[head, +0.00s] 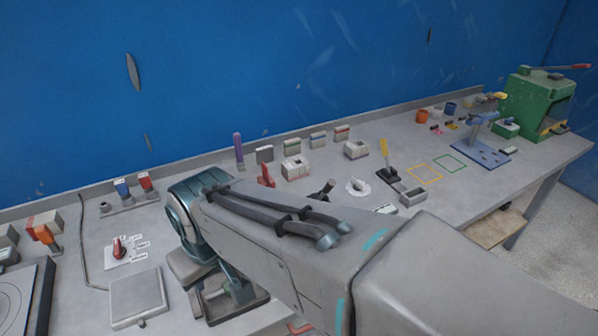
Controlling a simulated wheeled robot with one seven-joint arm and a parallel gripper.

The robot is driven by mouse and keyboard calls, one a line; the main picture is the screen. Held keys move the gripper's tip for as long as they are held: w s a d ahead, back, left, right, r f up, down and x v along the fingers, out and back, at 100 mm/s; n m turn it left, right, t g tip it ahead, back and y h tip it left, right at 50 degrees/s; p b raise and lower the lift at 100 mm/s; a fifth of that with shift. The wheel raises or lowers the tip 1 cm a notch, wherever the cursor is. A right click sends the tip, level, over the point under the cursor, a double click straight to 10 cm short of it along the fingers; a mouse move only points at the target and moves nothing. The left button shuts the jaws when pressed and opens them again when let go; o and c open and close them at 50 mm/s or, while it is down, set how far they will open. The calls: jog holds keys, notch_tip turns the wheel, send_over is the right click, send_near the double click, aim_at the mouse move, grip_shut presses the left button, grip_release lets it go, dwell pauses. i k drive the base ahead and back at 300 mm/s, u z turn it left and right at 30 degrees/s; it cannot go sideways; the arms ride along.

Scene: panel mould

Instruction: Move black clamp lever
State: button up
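A small black lever-like piece (323,189) stands on the bench just behind my arm. It looks like the black clamp lever, but my arm hides its lower part and I cannot be sure. My arm crosses the middle of the view and bends down at the left. The end of my arm with my gripper (235,291) is low over the front of the bench, left of the black piece and apart from it. Its fingertips are hidden, so I cannot tell whether it is open or holds anything.
A red lever (266,174) and a white dial (357,187) flank the black piece. A yellow-handled lever (385,155) stands further right. A grey square plate (138,296) and a red knob (119,248) lie left of my gripper. A blue wall (230,70) closes the back.

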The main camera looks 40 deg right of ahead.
aim_at(331, 184)
jog(key=z, duration=2.1)
jog(key=k, duration=1.3)
jog(key=z, duration=0.85)
jog(key=i, duration=1.8)
jog(key=u, duration=1.25)
jog(key=i, duration=0.5)
jog(key=u, duration=0.6)
